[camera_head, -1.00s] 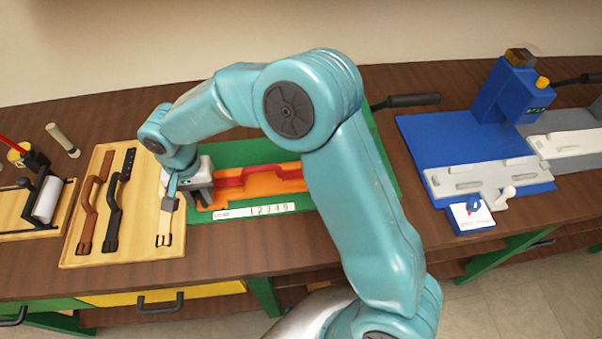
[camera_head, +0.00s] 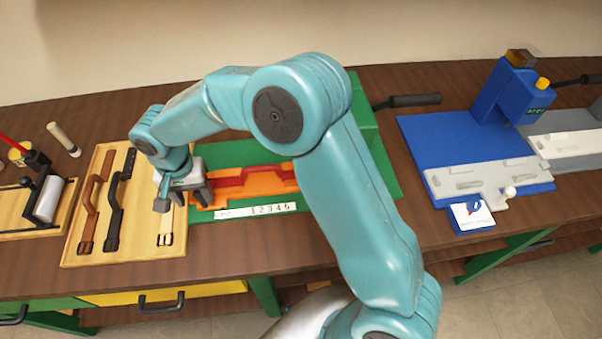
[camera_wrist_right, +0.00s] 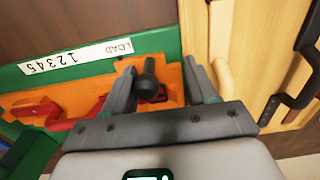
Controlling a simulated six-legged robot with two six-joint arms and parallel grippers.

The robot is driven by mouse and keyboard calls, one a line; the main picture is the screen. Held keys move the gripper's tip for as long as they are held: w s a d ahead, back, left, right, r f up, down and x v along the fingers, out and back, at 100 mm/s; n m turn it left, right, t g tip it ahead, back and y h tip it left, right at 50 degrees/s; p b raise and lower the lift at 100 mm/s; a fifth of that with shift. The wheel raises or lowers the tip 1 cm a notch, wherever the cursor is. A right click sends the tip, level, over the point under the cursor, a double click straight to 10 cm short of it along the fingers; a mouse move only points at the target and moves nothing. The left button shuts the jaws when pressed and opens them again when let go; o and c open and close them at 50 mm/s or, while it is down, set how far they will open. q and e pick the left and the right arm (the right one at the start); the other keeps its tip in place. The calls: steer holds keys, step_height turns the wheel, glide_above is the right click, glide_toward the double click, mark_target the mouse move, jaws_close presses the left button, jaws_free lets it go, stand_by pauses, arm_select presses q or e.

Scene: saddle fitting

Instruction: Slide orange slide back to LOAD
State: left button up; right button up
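The orange slide (camera_head: 250,198) lies in the green fixture (camera_head: 232,155), with a red piece (camera_head: 240,182) on it. Its left end is by the LOAD end of the white scale (camera_head: 256,211). In the wrist view the orange slide (camera_wrist_right: 80,97) carries a dark round knob (camera_wrist_right: 148,84) near its end. My right gripper (camera_head: 183,199) is over that end. In the wrist view the right gripper (camera_wrist_right: 165,88) is open, with the knob between its fingers. The knob is close to one finger and clear of the other; contact is hard to tell. My left gripper is out of view.
A wooden tray (camera_head: 75,247) with several straps stands just left of the fixture, close to my right gripper. A roller device (camera_head: 45,195) is at the far left. A blue machine (camera_head: 515,90) stands to the right. My right arm covers the fixture's right part.

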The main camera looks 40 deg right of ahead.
steer(key=shift+s+d, duration=0.1)
steer(key=shift+d, duration=0.1)
steer(key=shift+a+r, duration=0.1)
steer(key=shift+r, duration=0.05)
step_height(320, 180, up, 2)
steer(key=shift+r+p, duration=0.1)
steer(key=shift+p, duration=0.7)
step_height(320, 180, up, 2)
steer(key=shift+r+p, duration=0.1)
steer(key=shift+p, duration=0.6)
steer(key=shift+r+p, duration=0.45)
steer(key=shift+r, duration=0.3)
steer(key=shift+f, duration=0.1)
steer(key=shift+s, duration=0.1)
